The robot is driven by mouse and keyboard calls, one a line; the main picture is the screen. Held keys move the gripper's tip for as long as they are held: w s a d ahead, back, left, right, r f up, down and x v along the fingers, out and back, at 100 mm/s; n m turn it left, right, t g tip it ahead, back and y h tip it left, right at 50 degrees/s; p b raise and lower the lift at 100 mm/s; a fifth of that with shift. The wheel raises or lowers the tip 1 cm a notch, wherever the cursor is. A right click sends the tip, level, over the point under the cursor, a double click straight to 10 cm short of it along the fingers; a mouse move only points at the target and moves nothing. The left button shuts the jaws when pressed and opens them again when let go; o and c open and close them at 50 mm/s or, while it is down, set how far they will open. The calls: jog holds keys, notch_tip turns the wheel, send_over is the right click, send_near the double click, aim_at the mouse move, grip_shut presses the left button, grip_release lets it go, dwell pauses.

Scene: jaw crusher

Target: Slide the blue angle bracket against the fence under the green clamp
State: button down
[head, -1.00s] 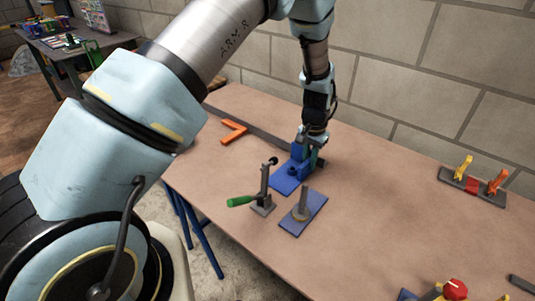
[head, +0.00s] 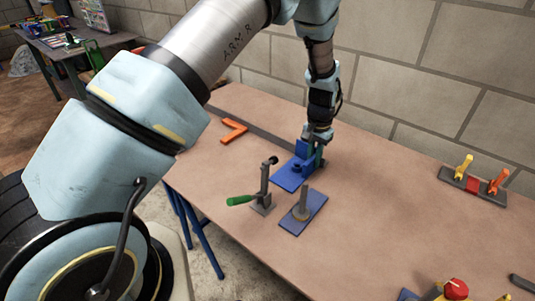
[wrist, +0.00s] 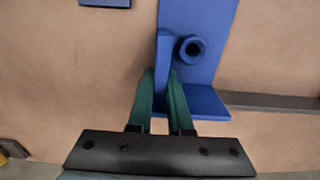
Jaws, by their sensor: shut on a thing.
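The blue angle bracket (head: 290,178) lies on the table with a flat plate, a round boss, an upright flange and a rib. In the wrist view its plate (wrist: 212,65) reaches away from me. My gripper (wrist: 161,74) is shut on the bracket's rib, with one green finger on each side. The grey fence (head: 262,136) is a long strip behind the bracket; its end (wrist: 275,102) shows by the flange in the wrist view. I cannot tell whether they touch. The green clamp (head: 241,200), with a grey post and dark tip, stands in front of the bracket.
A blue plate with a grey post (head: 312,217) lies right of the clamp. An orange angle piece (head: 234,131) lies at the left by the fence. A yellow and red clamp rack (head: 473,183) stands at the right. The table middle right is clear. A block wall stands behind.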

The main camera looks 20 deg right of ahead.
jog(key=shift+w+d, duration=0.1)
jog(key=shift+d, duration=0.1)
jog(key=c, duration=0.8)
grip_release()
jog(key=shift+o, duration=0.2)
jog(key=shift+r+p, duration=2.35)
jog(key=shift+r, duration=1.7)
